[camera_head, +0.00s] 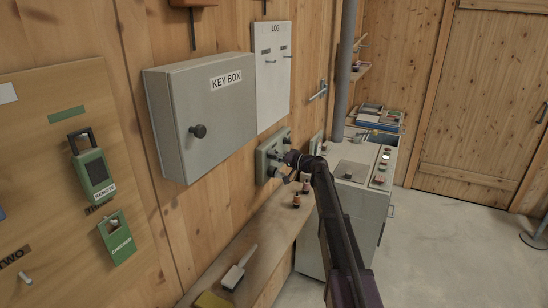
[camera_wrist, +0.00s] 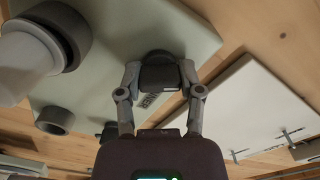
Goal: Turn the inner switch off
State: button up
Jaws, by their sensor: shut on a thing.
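The switch panel (camera_head: 264,163) is a pale grey-green box on the wooden wall, below and right of the key box. It fills much of the wrist view (camera_wrist: 105,45). My gripper (camera_head: 287,163) is at its front. In the wrist view my gripper (camera_wrist: 158,80) is shut on a dark round switch knob (camera_wrist: 155,57), one finger on each side. A label beside this knob is partly hidden, so I cannot read all of it. Other grey knobs (camera_wrist: 54,120) stand to its left. The knob's exact turn position is unclear.
The grey key box (camera_head: 205,110) and white log board (camera_head: 272,75) hang above. A wooden shelf (camera_head: 270,235) below holds small bottles (camera_head: 297,200) and a brush (camera_head: 238,268). A control cabinet (camera_head: 350,168) stands to the right.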

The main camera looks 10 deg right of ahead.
dwell(0.3)
jog(key=shift+w, duration=0.1)
jog(key=o, duration=1.1)
jog(key=shift+o, duration=0.2)
jog(key=shift+d, duration=0.1)
jog(key=v, duration=1.2)
